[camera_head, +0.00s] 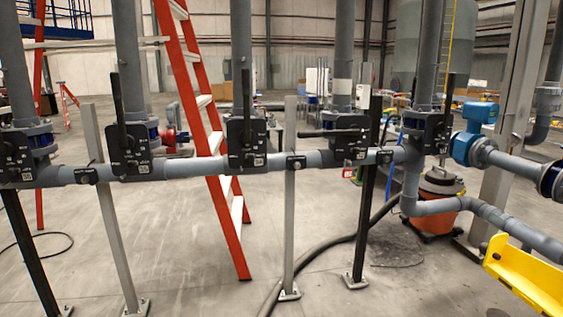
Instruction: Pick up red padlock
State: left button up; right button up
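I cannot make out a red padlock in the head view. A yellow tray or bracket (528,278) is cut off by the lower right edge, and what it holds, if anything, is outside the picture. Neither of my grippers shows in this view.
A grey horizontal pipe (195,167) with several black valve handles crosses the view on floor posts (290,220). A red ladder (222,185) stands behind it. An orange vacuum (436,205) and a black hose (330,244) are on the floor.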

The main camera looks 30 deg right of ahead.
aim_at(347, 172)
jog(key=z, duration=1.35)
